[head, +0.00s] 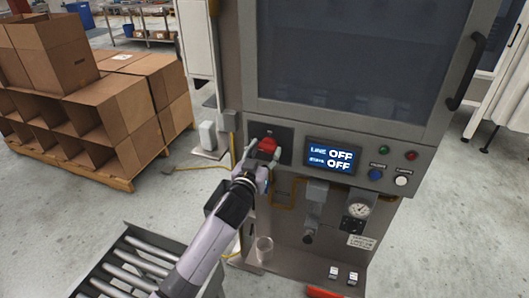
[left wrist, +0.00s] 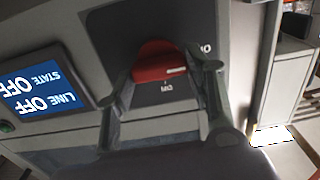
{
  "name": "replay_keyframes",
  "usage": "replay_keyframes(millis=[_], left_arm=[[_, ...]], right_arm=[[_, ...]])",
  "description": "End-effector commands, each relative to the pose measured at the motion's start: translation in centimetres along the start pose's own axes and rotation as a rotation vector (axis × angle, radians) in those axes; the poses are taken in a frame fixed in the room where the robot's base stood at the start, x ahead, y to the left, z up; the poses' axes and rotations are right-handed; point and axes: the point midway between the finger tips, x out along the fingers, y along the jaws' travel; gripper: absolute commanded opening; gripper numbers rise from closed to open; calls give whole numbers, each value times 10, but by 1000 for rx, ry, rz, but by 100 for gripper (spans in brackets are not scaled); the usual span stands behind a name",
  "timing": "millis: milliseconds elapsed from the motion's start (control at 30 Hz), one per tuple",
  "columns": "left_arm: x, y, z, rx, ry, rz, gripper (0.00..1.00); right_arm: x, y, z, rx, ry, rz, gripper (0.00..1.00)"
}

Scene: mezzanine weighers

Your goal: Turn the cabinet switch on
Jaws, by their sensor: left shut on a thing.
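The cabinet (head: 232,60) is grey with a dark window. Its red switch (head: 267,144) sits on a dark plate left of the display. The display (left wrist: 42,88) appears upside down there, reading LINE OFF and STATE OFF. My right gripper is not in view.
Red and green lamps, a blue button (head: 375,174) and a white button (head: 401,181) are right of the display. A gauge (head: 359,209) is below. A roller conveyor (head: 130,262) is front left, and cardboard boxes (head: 122,98) stand on a pallet behind it.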

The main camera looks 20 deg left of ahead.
Motion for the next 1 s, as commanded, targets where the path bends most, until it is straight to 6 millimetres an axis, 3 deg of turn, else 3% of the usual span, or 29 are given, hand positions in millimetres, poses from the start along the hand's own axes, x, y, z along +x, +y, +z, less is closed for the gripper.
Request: replay_keyframes(millis=[333,667,1000], left_arm=[[0,0,0,0,0,1,20],[0,0,0,54,0,1,20],[0,2,-1,300,0,1,20]], right_arm=[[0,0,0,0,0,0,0],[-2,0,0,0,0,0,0],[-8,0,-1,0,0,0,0]])
